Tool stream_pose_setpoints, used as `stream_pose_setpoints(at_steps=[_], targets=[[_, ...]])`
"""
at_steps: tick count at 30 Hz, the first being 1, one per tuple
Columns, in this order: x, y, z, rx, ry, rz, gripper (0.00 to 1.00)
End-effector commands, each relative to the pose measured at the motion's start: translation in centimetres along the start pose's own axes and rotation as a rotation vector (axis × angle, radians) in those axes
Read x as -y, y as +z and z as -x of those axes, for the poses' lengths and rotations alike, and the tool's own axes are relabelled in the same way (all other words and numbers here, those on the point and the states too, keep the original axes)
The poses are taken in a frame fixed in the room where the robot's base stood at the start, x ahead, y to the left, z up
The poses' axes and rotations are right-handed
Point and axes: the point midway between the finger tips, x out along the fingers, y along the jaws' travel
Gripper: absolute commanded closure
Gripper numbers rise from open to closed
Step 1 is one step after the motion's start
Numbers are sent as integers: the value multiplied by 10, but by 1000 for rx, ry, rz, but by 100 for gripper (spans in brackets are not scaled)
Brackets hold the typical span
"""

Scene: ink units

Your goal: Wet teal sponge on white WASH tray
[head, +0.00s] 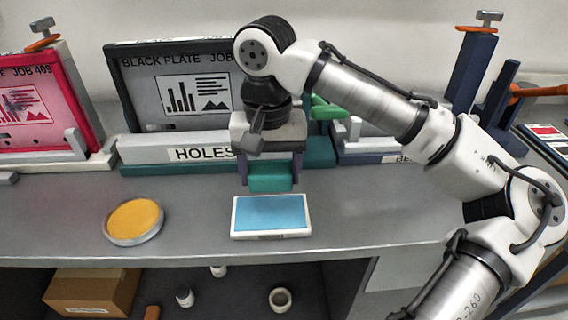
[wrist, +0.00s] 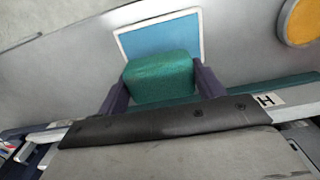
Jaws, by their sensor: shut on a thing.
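A teal sponge (head: 270,177) is between the fingers of my gripper (head: 270,172), which is shut on it. In the wrist view the sponge (wrist: 160,77) sits between the two dark fingers of my gripper (wrist: 158,85). The white tray (head: 271,233) with a blue inner surface lies on the grey counter, just in front of and below the sponge. In the wrist view the tray (wrist: 204,33) shows behind the sponge, partly covered by it. The sponge appears held above the counter, apart from the tray. Any WASH lettering is too small to read.
A round dish with a yellow top (head: 134,220) lies left of the tray. Behind stand a dark BLACK PLATE frame (head: 180,85), a ledge labelled HOLES (head: 150,152) and a pink frame (head: 40,110). A cardboard box (head: 92,291) is on the shelf below. The counter right of the tray is clear.

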Motion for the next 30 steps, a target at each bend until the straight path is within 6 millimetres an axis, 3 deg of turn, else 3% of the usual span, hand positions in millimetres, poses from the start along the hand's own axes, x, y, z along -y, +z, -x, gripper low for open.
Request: stream_pose_setpoints(at_steps=[8,22,30], targets=[[2,0,-11,0,1,17,51],[2,0,-56,0,2,15,51],[2,0,-62,0,1,15,51]])
